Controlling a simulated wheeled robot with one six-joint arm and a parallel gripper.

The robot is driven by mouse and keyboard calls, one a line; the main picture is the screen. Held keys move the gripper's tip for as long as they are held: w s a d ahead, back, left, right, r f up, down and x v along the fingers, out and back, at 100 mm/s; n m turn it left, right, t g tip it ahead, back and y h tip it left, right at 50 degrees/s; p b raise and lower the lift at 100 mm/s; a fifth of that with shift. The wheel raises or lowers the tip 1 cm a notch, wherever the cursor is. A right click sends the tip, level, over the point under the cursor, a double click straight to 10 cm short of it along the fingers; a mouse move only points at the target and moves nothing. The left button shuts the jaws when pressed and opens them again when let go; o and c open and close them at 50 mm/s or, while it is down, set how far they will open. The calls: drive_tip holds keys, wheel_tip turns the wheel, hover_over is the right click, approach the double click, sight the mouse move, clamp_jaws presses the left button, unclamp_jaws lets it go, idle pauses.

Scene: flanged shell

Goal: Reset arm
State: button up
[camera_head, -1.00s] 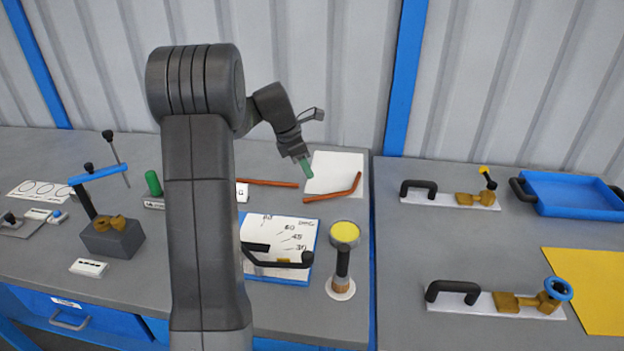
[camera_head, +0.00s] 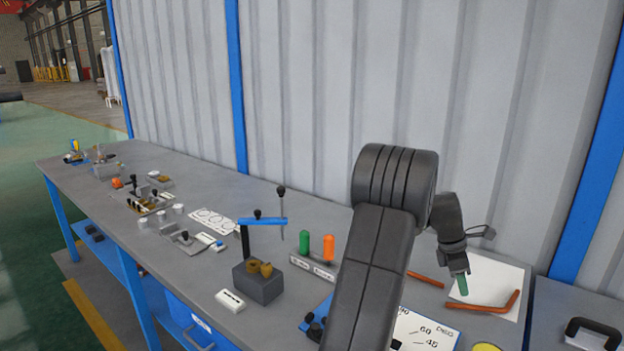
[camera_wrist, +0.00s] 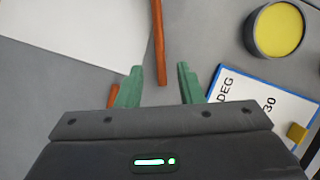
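My gripper (camera_head: 463,285) hangs above the grey workbench (camera_head: 165,205) at the right of the head view, over a white sheet. The rod also shows in the wrist view (camera_wrist: 159,45), beyond the fingers. My arm hides part of the bench middle in the head view.
A blue-edged angle chart (camera_head: 425,332) and a yellow-topped round piece (camera_wrist: 279,28) are near my gripper. Left of my arm stand green (camera_head: 304,242) and orange (camera_head: 328,247) handles, a grey block (camera_head: 258,283) and a blue lever (camera_head: 262,221). A corrugated wall stands behind.

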sight(466, 305)
drive_tip(key=x, duration=0.6)
drive_tip(key=shift+s+d+f, duration=0.1)
drive_tip(key=shift+f, duration=0.2)
wheel_tip(466, 305, up, 3)
drive_tip(key=shift+r, duration=0.6)
drive_tip(key=shift+f, duration=0.1)
